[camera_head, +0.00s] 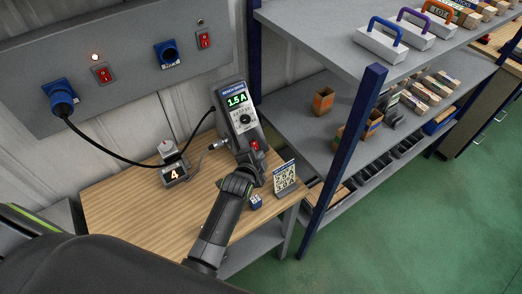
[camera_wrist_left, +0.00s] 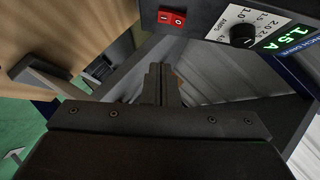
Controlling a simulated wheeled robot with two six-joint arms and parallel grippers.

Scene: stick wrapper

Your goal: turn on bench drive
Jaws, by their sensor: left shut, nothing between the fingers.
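The bench drive (camera_head: 238,100) stands upright at the back right of the wooden bench, with a lit green display reading 1.5 A and a dark dial (camera_head: 245,119). Its red rocker switch (camera_head: 254,145) sits low on the front. In the left wrist view the switch (camera_wrist_left: 172,17) shows at the top, beside the dial (camera_wrist_left: 242,35) and lit display (camera_wrist_left: 284,41). My left gripper (camera_head: 244,174) is shut and empty, just in front of and below the switch; its fingers (camera_wrist_left: 160,80) look apart from the switch. My right gripper is not in view.
A blue plug (camera_head: 62,97) sits in the wall panel, its black cable running to the drive. A small device showing 4 (camera_head: 174,173) stands left. A shelf post (camera_head: 345,150) stands right.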

